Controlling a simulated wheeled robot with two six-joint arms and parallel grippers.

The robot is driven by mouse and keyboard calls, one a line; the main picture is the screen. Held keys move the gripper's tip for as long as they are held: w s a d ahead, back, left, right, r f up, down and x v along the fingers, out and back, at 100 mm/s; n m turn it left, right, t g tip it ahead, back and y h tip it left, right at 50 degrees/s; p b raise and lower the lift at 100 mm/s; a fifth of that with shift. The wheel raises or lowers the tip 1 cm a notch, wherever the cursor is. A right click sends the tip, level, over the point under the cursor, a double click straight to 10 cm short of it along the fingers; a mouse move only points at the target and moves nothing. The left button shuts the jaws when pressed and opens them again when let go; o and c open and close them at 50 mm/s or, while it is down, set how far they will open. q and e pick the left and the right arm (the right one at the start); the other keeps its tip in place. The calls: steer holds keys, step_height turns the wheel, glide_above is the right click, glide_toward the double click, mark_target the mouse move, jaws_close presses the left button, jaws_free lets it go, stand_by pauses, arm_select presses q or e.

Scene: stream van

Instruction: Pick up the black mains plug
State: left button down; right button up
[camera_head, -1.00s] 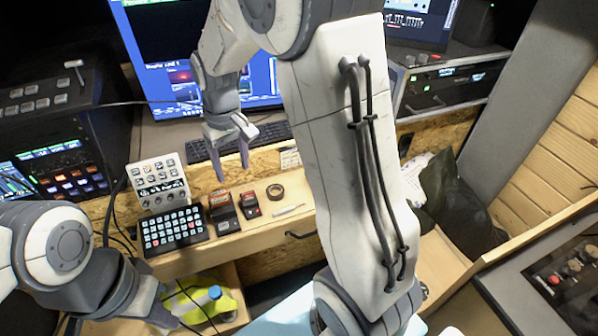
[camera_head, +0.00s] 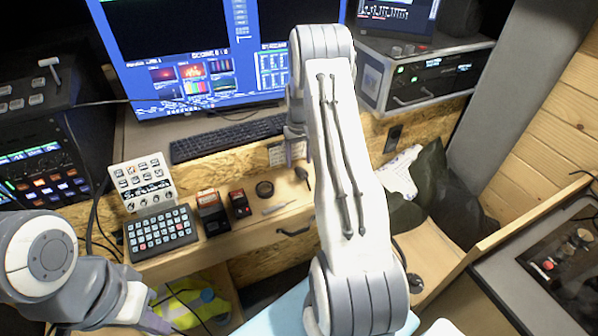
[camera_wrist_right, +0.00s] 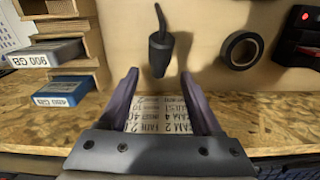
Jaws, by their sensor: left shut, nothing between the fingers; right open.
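A small black tapered piece with a short cable tail, which looks like the mains plug (camera_wrist_right: 160,54), lies on the wooden shelf. In the head view the plug (camera_head: 303,175) shows just left of my right arm. My right gripper (camera_head: 298,150) is open and empty above the back of the shelf. In the right wrist view the fingertips of the right gripper (camera_wrist_right: 160,74) stand apart, with the plug ahead of the gap and centred on it. I cannot tell the height between them. My left gripper (camera_head: 163,326) is shut and empty at the lower left.
Black tape (camera_head: 265,189), a card reader (camera_head: 240,204) and a button panel (camera_head: 160,232) stand left of the plug. Labelled drive boxes (camera_wrist_right: 62,92) stand close at the left in the wrist view. A printed label (camera_wrist_right: 160,112) lies below the fingers. A keyboard (camera_head: 225,137) is behind.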

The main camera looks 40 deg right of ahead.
mark_target(299, 168)
step_height(299, 168, down, 4)
steer(key=shift+d+f+p, duration=0.1)
steer(key=shift+f+p, duration=0.1)
steer(key=shift+p, duration=0.35)
jaws_close()
